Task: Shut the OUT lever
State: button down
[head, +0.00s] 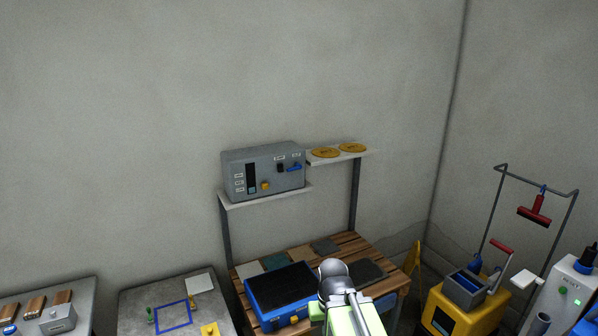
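A blue lever (295,168) sticks out at the right side of the front of a grey control box (265,172), beneath a small label. The labels are too small to read, so I cannot tell whether this is the OUT lever or how far it is turned. My gripper (334,278) is low in the picture, over the wooden table and below and right of the box, apart from the lever. Its fingers cannot be made out, so I cannot tell whether it is open or shut.
The box stands on a shelf (268,197) above a wooden table (352,247) bearing a blue tray (256,307). Yellow discs (326,153) lie on a higher shelf. At right are a yellow bin (464,317), a rack with a red squeegee (534,212) and a pale machine (560,285).

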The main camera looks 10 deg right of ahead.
aim_at(297, 166)
jog(key=u, duration=0.2)
jog(key=i, duration=0.9)
jog(key=u, duration=2.1)
jog(key=k, duration=1.15)
jog(key=z, duration=0.3)
jog(key=i, duration=1)
jog(key=u, duration=0.05)
